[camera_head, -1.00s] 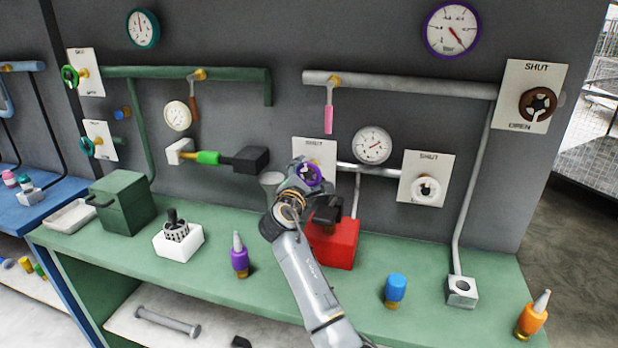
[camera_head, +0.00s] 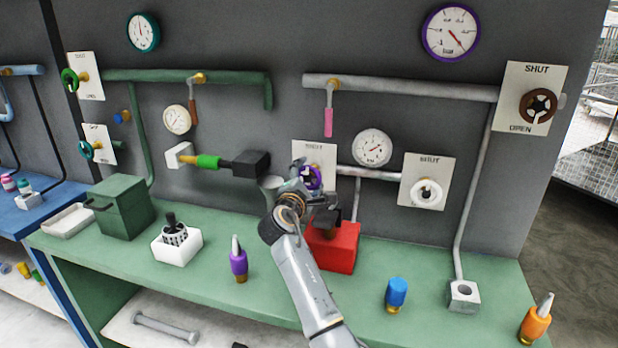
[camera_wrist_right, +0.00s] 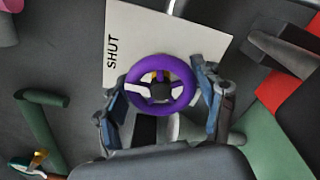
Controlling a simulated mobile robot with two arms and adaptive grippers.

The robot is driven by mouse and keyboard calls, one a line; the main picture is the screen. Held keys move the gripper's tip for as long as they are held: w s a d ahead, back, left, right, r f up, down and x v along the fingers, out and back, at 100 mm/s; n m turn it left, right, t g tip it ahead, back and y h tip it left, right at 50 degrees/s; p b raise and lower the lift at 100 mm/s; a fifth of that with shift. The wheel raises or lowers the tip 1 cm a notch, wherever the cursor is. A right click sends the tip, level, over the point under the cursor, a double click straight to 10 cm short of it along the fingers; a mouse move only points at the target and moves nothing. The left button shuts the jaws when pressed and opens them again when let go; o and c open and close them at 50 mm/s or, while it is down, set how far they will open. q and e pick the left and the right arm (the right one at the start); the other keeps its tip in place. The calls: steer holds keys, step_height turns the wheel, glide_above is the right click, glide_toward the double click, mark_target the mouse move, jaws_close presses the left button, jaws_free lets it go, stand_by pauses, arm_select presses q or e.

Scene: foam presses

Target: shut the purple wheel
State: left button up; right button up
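The purple wheel (camera_head: 315,178) is on a white plate (camera_head: 322,152) marked SHUT on the grey wall, in the middle of the head view, partly hidden by my right gripper (camera_head: 306,175). In the right wrist view the purple wheel (camera_wrist_right: 161,62) faces the camera, and the plate (camera_wrist_right: 150,38) reads sideways. My right gripper (camera_wrist_right: 158,92) has its fingers spread, one on each side of the rim. The fingers are very close to the rim; firm contact cannot be made out. My left gripper is not in view.
A red box (camera_head: 335,248) stands on the green bench below and right of the wheel. A black block (camera_head: 250,163) is to its left. A white wheel (camera_head: 426,193) and a brown wheel (camera_head: 538,105) are further right. A purple bottle (camera_head: 238,262) stands in front.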

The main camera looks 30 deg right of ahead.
steer(key=shift+o, duration=1.1)
steer(key=shift+s+a+f, duration=0.1)
steer(key=shift+s+a, duration=0.05)
steer(key=shift+a, duration=0.1)
steer(key=v, duration=1.1)
steer(key=shift+s+a, duration=0.15)
steer(key=shift+a, duration=0.05)
